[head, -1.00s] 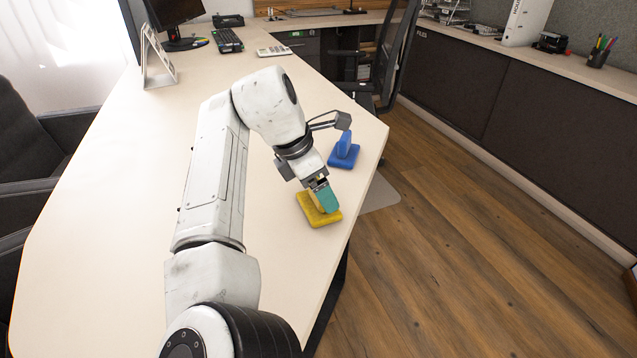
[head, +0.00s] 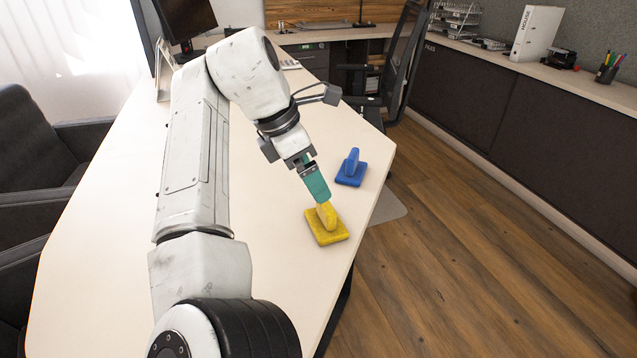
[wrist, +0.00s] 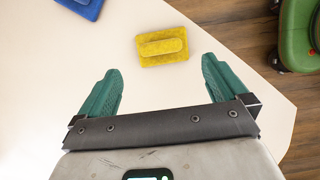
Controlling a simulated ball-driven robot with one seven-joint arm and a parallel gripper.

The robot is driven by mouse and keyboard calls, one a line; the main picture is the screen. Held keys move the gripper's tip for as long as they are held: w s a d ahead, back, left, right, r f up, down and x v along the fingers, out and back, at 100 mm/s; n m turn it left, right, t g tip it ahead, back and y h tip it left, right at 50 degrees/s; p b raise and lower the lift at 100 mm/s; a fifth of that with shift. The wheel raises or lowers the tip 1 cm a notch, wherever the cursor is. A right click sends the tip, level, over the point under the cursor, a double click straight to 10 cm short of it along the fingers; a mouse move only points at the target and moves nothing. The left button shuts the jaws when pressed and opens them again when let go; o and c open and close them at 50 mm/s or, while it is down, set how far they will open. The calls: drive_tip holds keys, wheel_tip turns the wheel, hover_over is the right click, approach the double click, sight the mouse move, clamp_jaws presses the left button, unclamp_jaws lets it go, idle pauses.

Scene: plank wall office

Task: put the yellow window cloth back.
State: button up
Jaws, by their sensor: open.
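The yellow window cloth (head: 328,232) is a flat pad with an upright yellow grip on top. It lies on the pale desk near its right edge. In the wrist view the yellow cloth (wrist: 162,47) lies ahead of my fingertips, between their lines and apart from them. My gripper (head: 319,190) has teal fingers and is above and just behind the cloth's grip in the head view. In the wrist view my gripper (wrist: 162,75) is open, with nothing between its fingers.
A similar blue pad with a grip (head: 351,168) stands farther back on the desk (head: 270,300); a corner of it shows in the wrist view (wrist: 88,6). A black office chair (head: 402,60) stands beyond. The desk's right edge is close to the yellow cloth.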

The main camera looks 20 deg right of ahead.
drive_tip(key=shift+v, duration=1.3)
drive_tip(key=s+d+f+m+t+h, duration=0.1)
drive_tip(key=s+d+f+m, duration=0.55)
drive_tip(key=d+f, duration=0.45)
drive_tip(key=s+d+f+m, duration=0.5)
drive_tip(key=s+d+f, duration=0.2)
drive_tip(key=d+f, duration=0.4)
drive_tip(key=s+a+f+m+y, duration=0.1)
drive_tip(key=s+a+f+m, duration=0.1)
drive_tip(key=s, duration=0.6)
drive_tip(key=s+a+f+m+y, duration=0.2)
drive_tip(key=s+a+f, duration=0.2)
drive_tip(key=s+f, duration=0.2)
drive_tip(key=s+a+f+m+y, duration=0.2)
drive_tip(key=s+a+f+m, duration=0.1)
drive_tip(key=s, duration=0.8)
drive_tip(key=shift+a+f, duration=0.35)
drive_tip(key=shift+f, duration=0.55)
